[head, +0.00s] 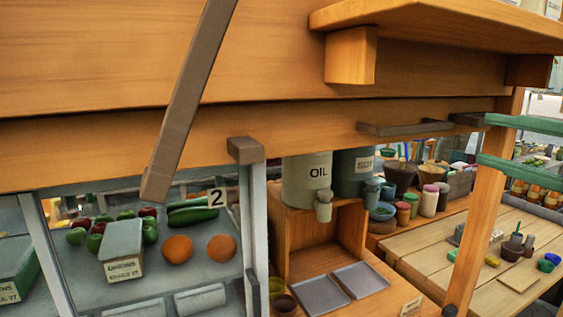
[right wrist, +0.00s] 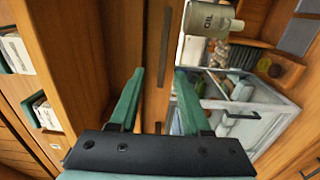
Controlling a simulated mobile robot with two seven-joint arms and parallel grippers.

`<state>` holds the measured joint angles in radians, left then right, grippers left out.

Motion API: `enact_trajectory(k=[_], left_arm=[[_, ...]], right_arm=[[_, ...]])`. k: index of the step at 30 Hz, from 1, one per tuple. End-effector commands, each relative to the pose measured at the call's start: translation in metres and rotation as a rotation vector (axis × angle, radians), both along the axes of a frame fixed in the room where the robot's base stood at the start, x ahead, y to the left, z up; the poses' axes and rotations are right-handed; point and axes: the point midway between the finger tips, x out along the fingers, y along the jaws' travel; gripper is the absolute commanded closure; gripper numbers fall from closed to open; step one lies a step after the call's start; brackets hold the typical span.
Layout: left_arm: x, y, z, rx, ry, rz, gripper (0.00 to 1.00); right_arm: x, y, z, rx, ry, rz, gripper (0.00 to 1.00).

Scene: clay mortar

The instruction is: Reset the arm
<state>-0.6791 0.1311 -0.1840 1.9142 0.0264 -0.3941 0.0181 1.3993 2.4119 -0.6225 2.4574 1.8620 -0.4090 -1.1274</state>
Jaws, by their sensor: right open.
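My right gripper (head: 483,141) comes in at the right edge of the head view, with two green fingers spread apart and nothing between them. It lies in front of an upright wooden post, below a wooden shelf. In the right wrist view my right gripper (right wrist: 158,73) is open and empty, and a long dark bar (right wrist: 166,45) shows beyond its fingertips. I cannot tell whether anything touches the fingers. My left gripper is not in view.
A wooden shelf (head: 450,22) juts out at the top right. A dark slanted bar (head: 190,100) crosses the left. A plank table (head: 455,262) holds small pots.

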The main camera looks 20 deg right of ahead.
Motion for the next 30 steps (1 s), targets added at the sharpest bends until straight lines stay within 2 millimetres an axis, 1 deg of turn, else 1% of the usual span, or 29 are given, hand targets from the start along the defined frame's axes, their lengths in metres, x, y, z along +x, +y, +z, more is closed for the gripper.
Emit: enact_trajectory(k=[2, 4, 5, 8, 11, 12, 14, 15, 17, 18, 20, 21, 23, 24, 30], left_arm=[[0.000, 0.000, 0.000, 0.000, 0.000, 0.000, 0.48], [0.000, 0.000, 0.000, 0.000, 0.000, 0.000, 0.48], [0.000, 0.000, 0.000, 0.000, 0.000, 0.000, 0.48], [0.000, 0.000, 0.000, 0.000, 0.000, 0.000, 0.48], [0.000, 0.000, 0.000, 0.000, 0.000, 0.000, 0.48], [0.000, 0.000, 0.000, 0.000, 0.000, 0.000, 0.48], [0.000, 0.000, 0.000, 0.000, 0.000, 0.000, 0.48], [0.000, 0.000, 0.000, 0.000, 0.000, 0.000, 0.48], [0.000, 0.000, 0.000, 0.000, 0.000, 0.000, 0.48], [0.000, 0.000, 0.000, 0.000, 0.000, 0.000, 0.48], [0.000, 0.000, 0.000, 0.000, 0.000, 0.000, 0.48], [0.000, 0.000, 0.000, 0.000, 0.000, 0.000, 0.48], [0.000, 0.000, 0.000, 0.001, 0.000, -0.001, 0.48], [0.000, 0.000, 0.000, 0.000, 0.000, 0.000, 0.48], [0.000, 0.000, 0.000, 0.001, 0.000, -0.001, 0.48]], right_arm=[[0.002, 0.001, -0.001, -0.001, 0.006, 0.003, 0.53], [0.008, 0.005, -0.008, -0.006, 0.030, 0.017, 0.53], [0.013, 0.008, -0.013, -0.011, 0.047, 0.028, 0.53], [0.035, 0.024, -0.039, -0.030, 0.139, 0.079, 0.53], [0.062, 0.046, -0.079, -0.048, 0.257, 0.141, 0.53], [0.071, 0.055, -0.096, -0.052, 0.304, 0.165, 0.53], [0.083, 0.068, -0.121, -0.053, 0.365, 0.197, 0.53], [0.090, 0.076, -0.138, -0.049, 0.404, 0.216, 0.53], [0.098, 0.089, -0.162, -0.039, 0.456, 0.242, 0.53], [0.103, 0.097, -0.178, -0.028, 0.488, 0.257, 0.53], [0.108, 0.109, -0.202, -0.005, 0.533, 0.274, 0.53], [0.111, 0.117, -0.217, 0.013, 0.559, 0.284, 0.53], [0.113, 0.129, -0.239, 0.050, 0.597, 0.293, 0.53], [0.115, 0.136, -0.253, 0.077, 0.620, 0.295, 0.53], [0.112, 0.166, -0.321, 0.262, 0.729, 0.254, 0.53]])
